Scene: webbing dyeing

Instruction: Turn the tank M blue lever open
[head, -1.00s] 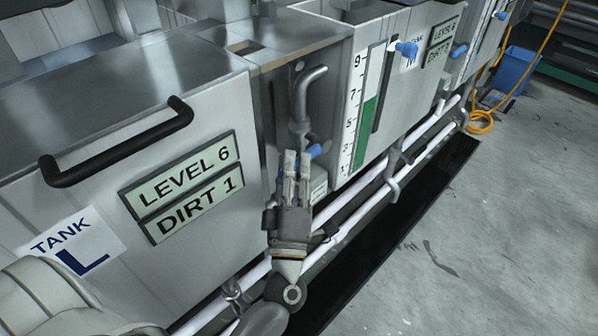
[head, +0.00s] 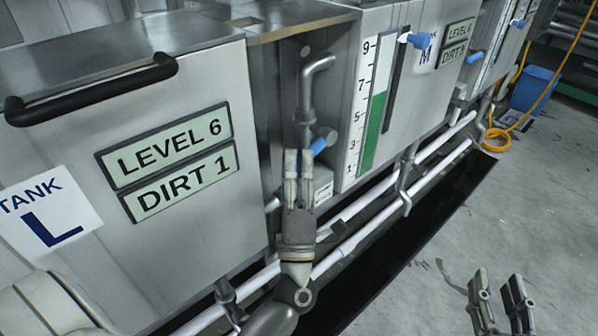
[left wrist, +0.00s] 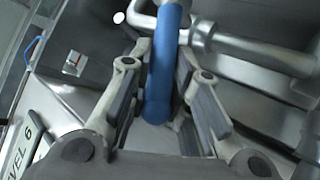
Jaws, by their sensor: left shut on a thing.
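A blue lever (head: 318,146) sits on the grey valve pipe between the tank L and the tank marked M. It also shows in the left wrist view (left wrist: 163,70), running lengthwise between the fingers. My left gripper (head: 298,156) is shut on this lever, with fingers on both sides of it; it also shows in the left wrist view (left wrist: 160,95). The fingers partly hide the lever in the head view. The tank M sign (head: 425,52) is partly hidden by another blue handle (head: 418,40). My right gripper (head: 500,285) is open and empty at the lower right.
Tank L (head: 225,85) has a black bar handle (head: 90,92) and level and dirt plates. White pipes (head: 350,238) run low along the tanks. A dark floor channel (head: 420,240) lies beside them. A blue bin (head: 533,90) and orange hose (head: 497,140) stand farther back.

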